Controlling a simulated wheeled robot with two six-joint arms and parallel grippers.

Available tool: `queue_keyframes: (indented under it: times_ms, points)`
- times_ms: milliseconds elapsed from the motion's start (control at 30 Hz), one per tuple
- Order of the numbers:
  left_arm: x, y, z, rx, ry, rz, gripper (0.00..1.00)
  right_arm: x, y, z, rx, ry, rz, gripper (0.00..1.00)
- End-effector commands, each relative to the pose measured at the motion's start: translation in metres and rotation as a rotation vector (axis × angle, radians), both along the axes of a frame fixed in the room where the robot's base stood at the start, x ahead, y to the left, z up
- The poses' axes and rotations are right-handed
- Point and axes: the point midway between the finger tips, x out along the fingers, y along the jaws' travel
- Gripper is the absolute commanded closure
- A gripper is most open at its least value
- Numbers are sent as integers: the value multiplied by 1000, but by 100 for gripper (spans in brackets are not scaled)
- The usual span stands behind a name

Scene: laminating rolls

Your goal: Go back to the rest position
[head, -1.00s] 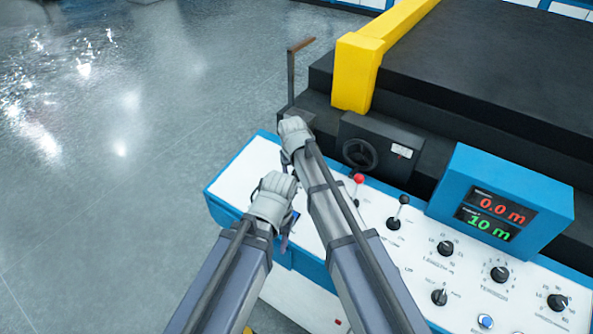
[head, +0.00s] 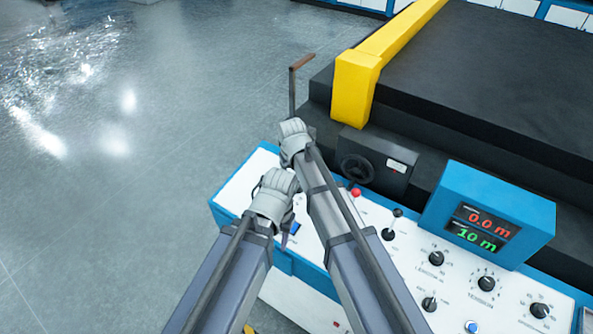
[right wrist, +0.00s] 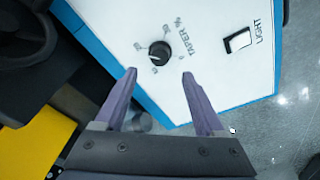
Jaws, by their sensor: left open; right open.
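My left gripper (head: 291,236) is low over the left end of the white console panel (head: 236,192); its wrist hides most of its jaws, and a purple finger shows beside the blue edge. My right gripper is hidden behind its own grey wrist in the head view. In the right wrist view my right gripper (right wrist: 158,76) has its two purple fingers apart with nothing between them. They point at the panel near the black taper knob (right wrist: 159,52) and the light switch (right wrist: 238,41). I cannot tell whether they touch it.
A blue display box (head: 490,215) reads 0.0 m and 10 m. A red-tipped lever (head: 356,192), a black lever (head: 391,226) and several knobs stand on the panel. A handwheel (head: 357,170) and yellow frame (head: 355,88) are behind. Open floor (head: 130,190) lies left.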

Motion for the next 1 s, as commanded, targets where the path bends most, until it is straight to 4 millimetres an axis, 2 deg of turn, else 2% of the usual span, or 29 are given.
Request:
queue_keyframes:
  times_ms: [267,367,467,600,700,833,900,1000]
  points:
    - [0,0,0,0,0,0,49,0,0,0,0,0,0,29]
    - [0,0,-6,0,0,1,49,-15,-4,-7,-1,14,-3,29]
    - [0,0,-21,0,0,2,49,-59,-16,-24,-7,61,-11,29]
    - [0,0,-43,0,0,4,49,-136,-37,-49,-16,156,-28,29]
    - [0,0,-55,0,-1,5,49,-181,-50,-62,-25,217,-38,29]
    - [0,0,-63,1,-1,6,49,-221,-60,-71,-31,274,-48,29]
    - [0,0,-61,1,0,1,49,-231,-63,-69,-47,290,-47,29]
    - [0,0,-61,1,0,-3,49,-237,-66,-68,-57,300,-48,29]
